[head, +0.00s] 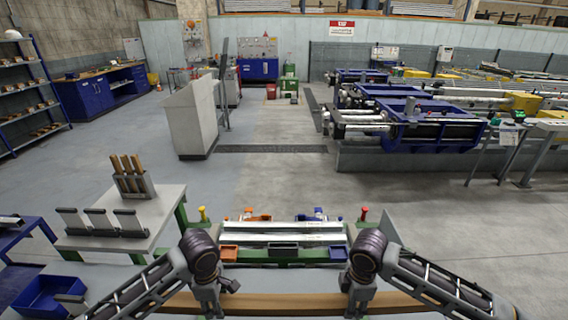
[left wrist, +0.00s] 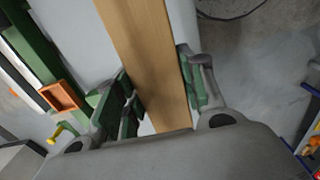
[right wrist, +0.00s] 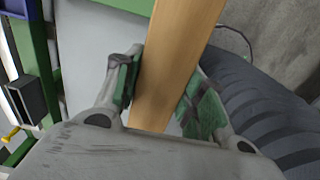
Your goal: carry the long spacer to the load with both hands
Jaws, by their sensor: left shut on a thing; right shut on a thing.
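The long spacer (head: 285,302) is a light wooden beam lying crosswise at the bottom of the head view. My left gripper (head: 211,306) is shut on it left of the middle; the left wrist view shows the wood (left wrist: 143,40) between green-padded fingers (left wrist: 158,80). My right gripper (head: 358,302) is shut on it right of the middle; the right wrist view shows the wood (right wrist: 182,45) between the fingers (right wrist: 162,85). The load, seemingly the pale silver bars (head: 285,228), lies just beyond the spacer on a green frame (head: 231,264). The spacer is apart from the bars.
A grey table (head: 165,205) with upright plates and a rack of wooden-handled pieces stands at the left. A blue bin (head: 48,296) is at the lower left. Small trays (head: 283,249) sit along the frame's near edge. Open floor (head: 290,180) lies beyond; blue machinery (head: 420,128) stands back right.

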